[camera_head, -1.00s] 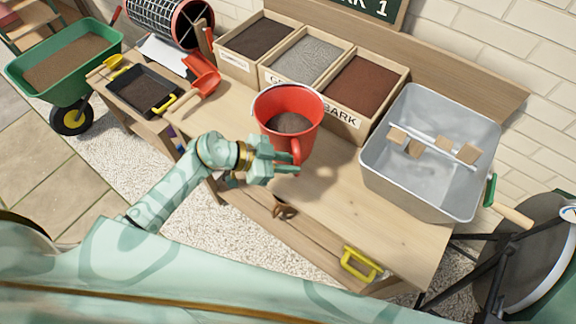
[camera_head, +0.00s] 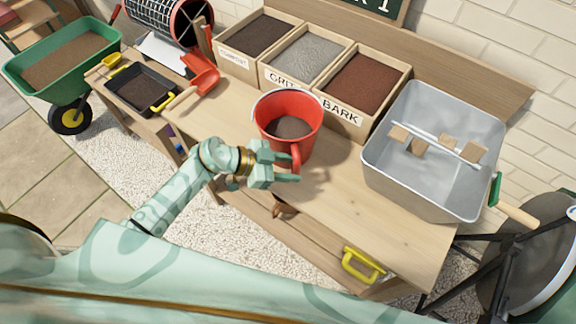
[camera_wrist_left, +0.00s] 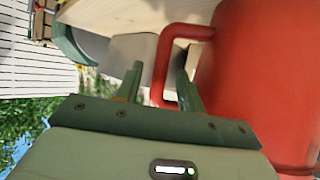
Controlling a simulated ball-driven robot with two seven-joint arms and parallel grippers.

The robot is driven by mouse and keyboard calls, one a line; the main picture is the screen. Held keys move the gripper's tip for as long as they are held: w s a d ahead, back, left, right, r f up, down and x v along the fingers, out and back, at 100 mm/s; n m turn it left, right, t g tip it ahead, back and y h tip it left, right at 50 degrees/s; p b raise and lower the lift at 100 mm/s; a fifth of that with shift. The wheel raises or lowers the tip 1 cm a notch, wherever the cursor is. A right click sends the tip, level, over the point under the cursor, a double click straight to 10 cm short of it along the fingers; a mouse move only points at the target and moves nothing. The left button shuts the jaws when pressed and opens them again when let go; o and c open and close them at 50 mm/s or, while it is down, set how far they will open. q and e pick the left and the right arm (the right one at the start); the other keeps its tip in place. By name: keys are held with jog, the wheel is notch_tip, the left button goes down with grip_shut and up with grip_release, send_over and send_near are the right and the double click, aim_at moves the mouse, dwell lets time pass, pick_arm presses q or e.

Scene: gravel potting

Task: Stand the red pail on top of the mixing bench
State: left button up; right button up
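The red pail (camera_head: 275,142), with dark material inside, appears to stand upright on the wooden mixing bench (camera_head: 345,205), in front of the crates. Its side handle (camera_head: 296,157) faces my left gripper (camera_head: 288,168). In the left wrist view, the pail (camera_wrist_left: 250,85) fills the right side. Its handle (camera_wrist_left: 161,80) passes between the two fingers of my left gripper (camera_wrist_left: 160,78). The fingers are apart, with a visible gap on the handle's left side. The pail's base is partly hidden by the gripper. My right gripper is not in view.
Crates of compost (camera_head: 258,38), grit (camera_head: 306,58) and bark (camera_head: 366,82) line the bench's back. A metal tub (camera_head: 425,190) stands to the right. A red scoop (camera_head: 205,80) and black tray (camera_head: 140,88) lie left. The bench front is clear.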

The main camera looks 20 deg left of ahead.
pick_arm(q)
jog(key=p+v, duration=0.2)
jog(key=v, duration=1)
jog(key=s+a+f+n+t+y, duration=0.2)
jog(key=s+f+n+y, duration=0.1)
jog(key=f, duration=0.5)
jog(key=s+a+f+n+t+y, duration=0.1)
jog(key=s+a+f+n+y, duration=0.15)
jog(key=f, duration=0.65)
jog(key=s+a+f+n+t+y, duration=0.2)
jog(key=s+f+n+y, duration=0.1)
jog(key=f, duration=0.5)
jog(key=s+f+g, duration=0.3)
jog(key=s+f, duration=0.1)
jog(key=s, duration=0.5)
jog(key=s+d+f+g+y+b, duration=0.1)
jog(key=s+f+g, duration=0.2)
jog(key=s, duration=0.6)
jog(key=s+d+f+g+y, duration=0.1)
jog(key=s+f+g, duration=0.2)
jog(key=s+f, duration=0.4)
jog(key=shift+s+n, duration=0.45)
jog(key=shift+s, duration=0.7)
jog(key=shift+y, duration=0.25)
